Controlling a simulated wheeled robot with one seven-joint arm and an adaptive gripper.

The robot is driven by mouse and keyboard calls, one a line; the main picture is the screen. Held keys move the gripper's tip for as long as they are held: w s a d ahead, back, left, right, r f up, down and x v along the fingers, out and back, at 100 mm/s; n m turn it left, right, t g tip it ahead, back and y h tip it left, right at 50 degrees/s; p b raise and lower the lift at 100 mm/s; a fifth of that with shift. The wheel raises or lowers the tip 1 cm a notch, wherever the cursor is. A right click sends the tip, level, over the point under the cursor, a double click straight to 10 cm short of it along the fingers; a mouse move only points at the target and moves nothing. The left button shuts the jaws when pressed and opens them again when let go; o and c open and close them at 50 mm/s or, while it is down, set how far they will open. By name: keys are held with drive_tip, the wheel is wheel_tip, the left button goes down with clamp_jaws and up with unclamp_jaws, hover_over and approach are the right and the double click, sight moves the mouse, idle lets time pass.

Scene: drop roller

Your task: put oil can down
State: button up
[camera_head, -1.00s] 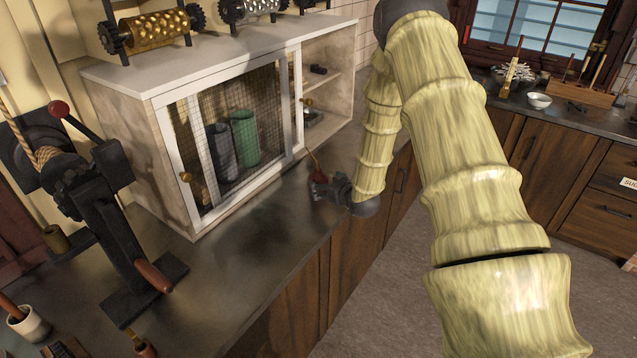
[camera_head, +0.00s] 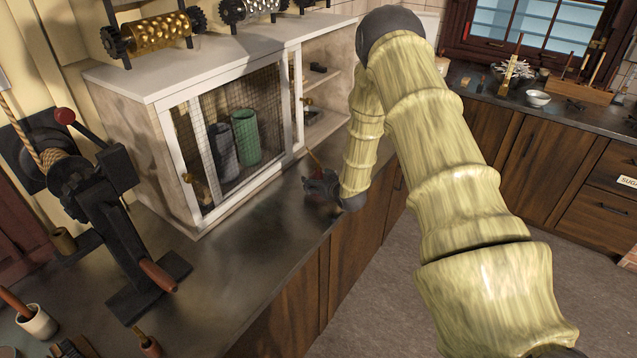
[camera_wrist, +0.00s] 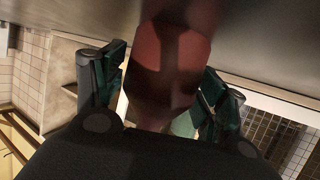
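The oil can is a small dark red can with a thin spout (camera_head: 313,157). It is at the counter's front edge, right of the mesh-door cabinet. In the wrist view the can (camera_wrist: 175,62) fills the middle, between the two fingers of my gripper (camera_wrist: 165,85). The fingers sit against its sides, so my gripper is shut on it. In the head view my gripper (camera_head: 322,187) hides most of the can. The can is low, close to the grey counter top (camera_head: 275,225); I cannot tell whether its base touches.
The cabinet (camera_head: 150,82) with a mesh door stands behind, with a green canister (camera_head: 246,137) and a grey one inside. A black hand-crank press (camera_head: 105,215) is at left. The counter between press and gripper is clear. Small tool cups (camera_head: 38,322) stand at front left.

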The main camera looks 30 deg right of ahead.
drive_tip(key=c, duration=0.8)
drive_tip(key=shift+r, duration=0.15)
